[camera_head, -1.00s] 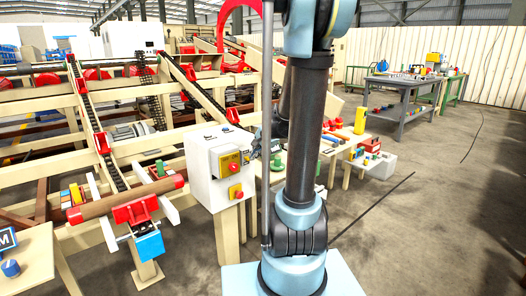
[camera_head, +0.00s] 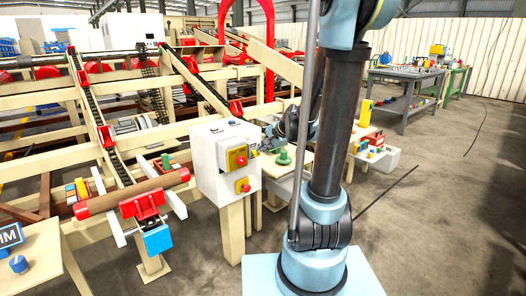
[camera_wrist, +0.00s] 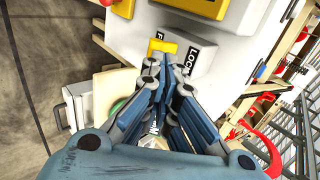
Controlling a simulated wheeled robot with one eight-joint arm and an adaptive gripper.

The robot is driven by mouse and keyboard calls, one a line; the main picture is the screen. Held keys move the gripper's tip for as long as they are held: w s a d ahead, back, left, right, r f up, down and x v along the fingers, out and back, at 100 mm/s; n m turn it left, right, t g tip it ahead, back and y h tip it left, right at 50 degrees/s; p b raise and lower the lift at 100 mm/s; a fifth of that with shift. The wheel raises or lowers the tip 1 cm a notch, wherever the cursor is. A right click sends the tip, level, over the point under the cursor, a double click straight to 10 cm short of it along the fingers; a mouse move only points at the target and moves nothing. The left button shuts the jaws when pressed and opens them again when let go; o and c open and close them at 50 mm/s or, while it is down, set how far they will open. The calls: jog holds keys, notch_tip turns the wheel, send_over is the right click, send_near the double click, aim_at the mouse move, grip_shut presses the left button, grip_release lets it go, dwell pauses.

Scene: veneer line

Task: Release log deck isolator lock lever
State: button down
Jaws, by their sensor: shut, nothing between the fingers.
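The white isolator box (camera_head: 213,168) stands on a post at the log deck's right end. Its front has two yellow plates with red knobs. In the wrist view, a small yellow lever (camera_wrist: 163,46) sits on the white box face (camera_wrist: 115,36) between a label that is partly hidden and a label reading "LOCK" (camera_wrist: 190,60). My gripper (camera_wrist: 162,66) is shut and empty, its fingertips just short of the lever; I cannot tell whether they touch. In the head view, my gripper (camera_head: 264,146) is at the box's right side, partly behind my arm, and the lever is hidden.
A log (camera_head: 130,194) lies across the deck's front end, left of the box. A small table with a green knob-like part (camera_head: 283,157) stands close behind my gripper. A grey workbench (camera_head: 405,90) is at the back right. The floor at right is mostly clear.

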jog(key=shift+r, duration=0.15)
jog(key=s+f+v, duration=0.1)
jog(key=v, duration=1.2)
jog(key=shift+s+d, duration=0.3)
jog(key=shift+d, duration=0.25)
jog(key=shift+s, duration=0.1)
jog(key=s+d+f+n+g+h, duration=0.1)
jog(key=s+f+n, duration=0.4)
jog(key=s, duration=0.6)
jog(key=s+d+f+n+g+h, duration=0.2)
jog(key=s+f+n+g+h, duration=0.2)
jog(key=s, duration=0.7)
notch_tip(320, 180, down, 5)
jog(key=shift+r+n, duration=0.2)
jog(key=shift+n, duration=0.8)
jog(key=shift+s, duration=0.1)
